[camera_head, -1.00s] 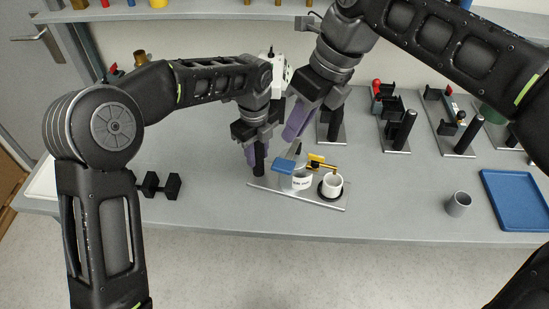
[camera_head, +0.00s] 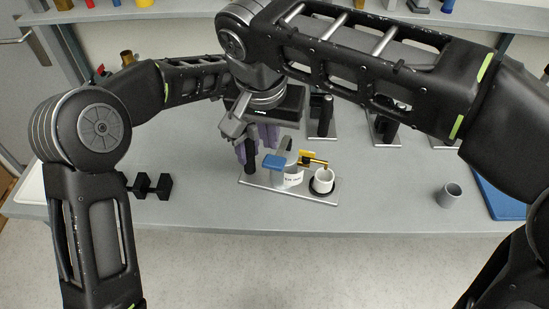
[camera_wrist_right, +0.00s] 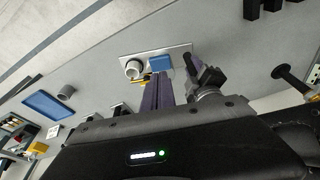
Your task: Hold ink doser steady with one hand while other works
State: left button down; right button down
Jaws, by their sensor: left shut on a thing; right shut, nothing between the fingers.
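The ink doser stands on a thin metal plate (camera_head: 258,186), with a black post, a labelled white bottle (camera_head: 292,180), a blue lever (camera_head: 273,162), a yellow part (camera_head: 310,159) and a white cup (camera_head: 323,179). My left gripper (camera_head: 246,152) is shut on the black post (camera_head: 250,160) at the plate's left end, partly hidden behind my right arm. My right gripper (camera_head: 269,138) has purple fingers, shut and empty, just behind and above the blue lever. In the right wrist view, its fingers (camera_wrist_right: 157,90) point toward the blue lever (camera_wrist_right: 159,62); I cannot tell whether they touch it.
A grey cup (camera_head: 449,195) and a blue tray (camera_head: 500,197) lie to the right. Black fixtures (camera_head: 387,128) stand at the back right. A black dumbbell-like object (camera_head: 149,186) lies at the left. The table front is clear.

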aim_at(273, 165)
jog(key=shift+f, duration=0.1)
dwell(0.3)
jog(key=shift+x, duration=3.4)
jog(key=shift+f, duration=2.2)
jog(key=s, duration=0.2)
jog(key=s+r, duration=0.1)
jog(key=shift+a, duration=0.3)
